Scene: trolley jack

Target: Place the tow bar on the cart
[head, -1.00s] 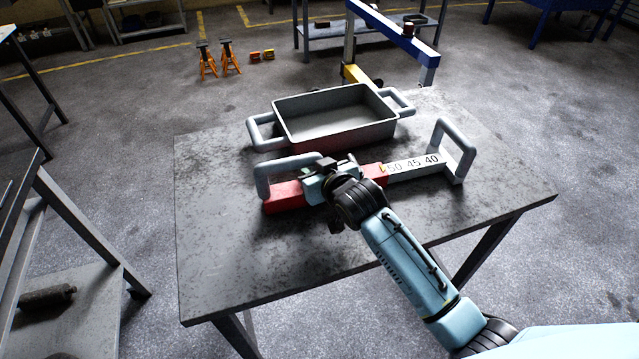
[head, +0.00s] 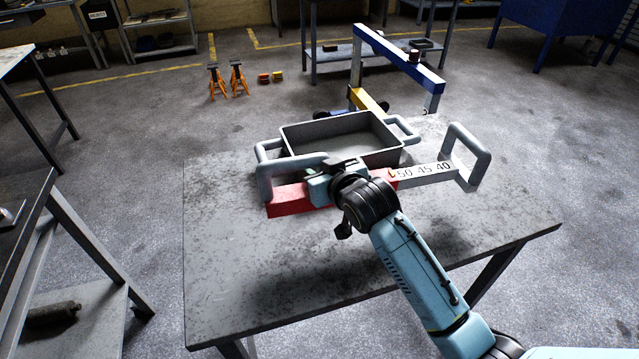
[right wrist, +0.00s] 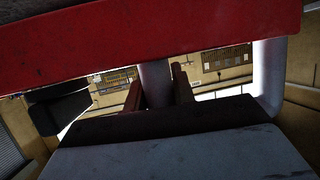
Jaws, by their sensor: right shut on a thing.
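In the right wrist view a grey handle post (right wrist: 155,85) stands between the fingers, with the red bar across the top. A blue, white and yellow wheeled frame (head: 400,62) stands behind the table; I cannot tell if it is the cart. My left gripper is not in view.
A grey tray (head: 298,140) with two side handles stands on the dark table (head: 235,260) just behind the bar. The table's front left is clear. Orange jack stands (head: 237,80) are on the floor behind. A shelf unit (head: 85,262) is at the left.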

